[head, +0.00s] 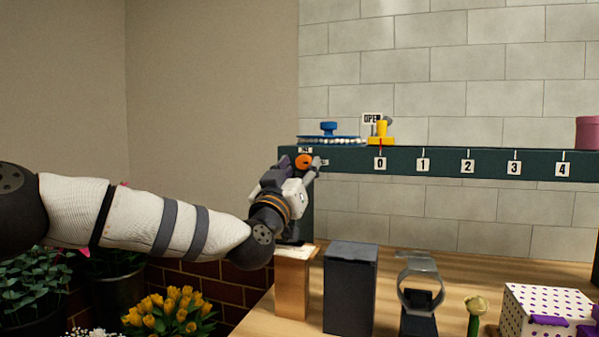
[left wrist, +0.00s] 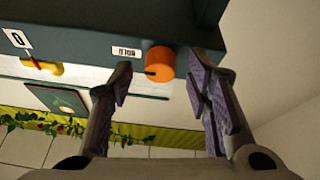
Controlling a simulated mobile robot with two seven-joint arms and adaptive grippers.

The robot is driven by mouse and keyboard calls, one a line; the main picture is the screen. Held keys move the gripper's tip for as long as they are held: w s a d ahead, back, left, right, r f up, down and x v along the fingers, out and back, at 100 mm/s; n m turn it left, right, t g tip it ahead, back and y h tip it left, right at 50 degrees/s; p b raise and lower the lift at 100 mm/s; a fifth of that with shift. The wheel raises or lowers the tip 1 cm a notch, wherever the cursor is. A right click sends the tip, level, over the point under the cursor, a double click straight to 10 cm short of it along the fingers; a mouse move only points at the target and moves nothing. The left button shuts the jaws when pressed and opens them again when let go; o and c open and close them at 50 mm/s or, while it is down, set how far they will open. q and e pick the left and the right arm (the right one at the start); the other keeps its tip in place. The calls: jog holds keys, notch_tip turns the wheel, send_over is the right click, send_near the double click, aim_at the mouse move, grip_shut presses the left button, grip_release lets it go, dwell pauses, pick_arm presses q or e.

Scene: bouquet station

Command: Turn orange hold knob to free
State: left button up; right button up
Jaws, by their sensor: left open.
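The orange hold knob (head: 304,161) sits on the front of the dark green rail (head: 440,161), near its left end. In the left wrist view the knob (left wrist: 161,61) has a dark mark on the side facing a small label (left wrist: 126,51), which appears upside down and seems to read HOLD. My left gripper (head: 301,166) is open at the knob. In the left wrist view one finger of my left gripper (left wrist: 163,75) is on each side of it, with visible gaps. My right gripper is not in view.
The rail carries number plates 0 to 4, a yellow slider (head: 381,131) at 0 and a blue knobbed disc (head: 328,133). Below stand a wooden block (head: 292,288), a dark grey box (head: 350,288) and a grey ring stand (head: 419,290). Yellow tulips (head: 170,310) are at lower left.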

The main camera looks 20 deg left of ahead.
pick_arm(q)
grip_shut()
